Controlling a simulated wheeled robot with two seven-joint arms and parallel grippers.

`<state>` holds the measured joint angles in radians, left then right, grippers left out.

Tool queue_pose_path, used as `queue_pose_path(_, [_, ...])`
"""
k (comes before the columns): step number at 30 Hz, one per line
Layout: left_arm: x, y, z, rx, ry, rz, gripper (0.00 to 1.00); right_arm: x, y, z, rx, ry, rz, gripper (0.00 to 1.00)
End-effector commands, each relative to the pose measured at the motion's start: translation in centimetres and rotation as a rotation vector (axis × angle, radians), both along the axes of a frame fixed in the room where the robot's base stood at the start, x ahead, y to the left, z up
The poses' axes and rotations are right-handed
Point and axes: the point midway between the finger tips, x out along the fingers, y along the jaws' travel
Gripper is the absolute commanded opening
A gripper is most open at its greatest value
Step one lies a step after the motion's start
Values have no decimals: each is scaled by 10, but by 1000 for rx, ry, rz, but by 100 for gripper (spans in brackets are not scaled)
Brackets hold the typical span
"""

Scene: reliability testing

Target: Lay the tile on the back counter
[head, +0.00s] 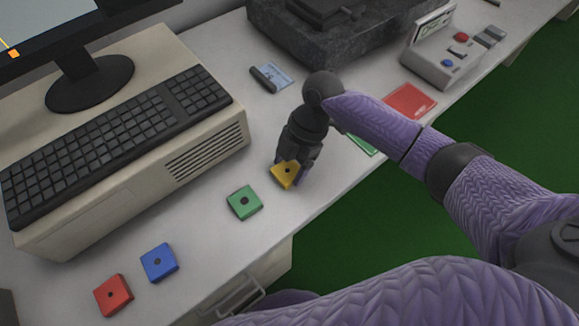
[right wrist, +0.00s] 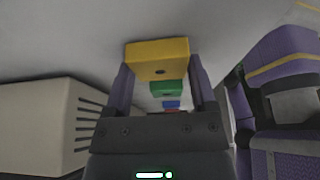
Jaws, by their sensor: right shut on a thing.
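My right gripper (head: 291,163) is shut on a yellow tile (head: 287,176) with a dark hole in its middle, above or on the pale counter (head: 205,238) near its front edge. I cannot tell whether the tile touches the counter. In the right wrist view the yellow tile (right wrist: 157,58) sits between the two fingers of the gripper (right wrist: 165,88). A green tile (head: 245,203), a blue tile (head: 160,263) and a red tile (head: 113,296) lie in a rough row to the left. My left gripper is not in view.
A beige computer case (head: 205,150) with a black keyboard (head: 110,140) stands at left. A dark stone block (head: 340,50) is at the back. A grey button box (head: 445,62), red card (head: 410,99) and blue card (head: 275,77) lie beyond my gripper. A drawer handle (head: 235,296) shows below the counter.

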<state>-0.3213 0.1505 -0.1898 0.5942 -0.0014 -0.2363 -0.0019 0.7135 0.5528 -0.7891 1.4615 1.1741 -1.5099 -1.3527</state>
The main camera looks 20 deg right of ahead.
Motion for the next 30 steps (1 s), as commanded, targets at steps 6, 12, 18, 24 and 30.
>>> queue_pose_path(6, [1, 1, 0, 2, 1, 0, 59, 0, 0, -1, 0, -2, -1, 14])
queue_pose_path(12, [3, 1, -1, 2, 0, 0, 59, 0, 0, -2, 0, -2, -1, 95])
queue_pose_path(18, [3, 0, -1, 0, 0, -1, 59, 0, 0, -2, 0, -2, -1, 100])
queue_pose_path(24, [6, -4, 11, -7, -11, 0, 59, 4, -9, 25, -2, -8, -3, 100])
queue_pose_path(30, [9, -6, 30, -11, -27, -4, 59, 12, -29, 79, -1, -9, -2, 100])
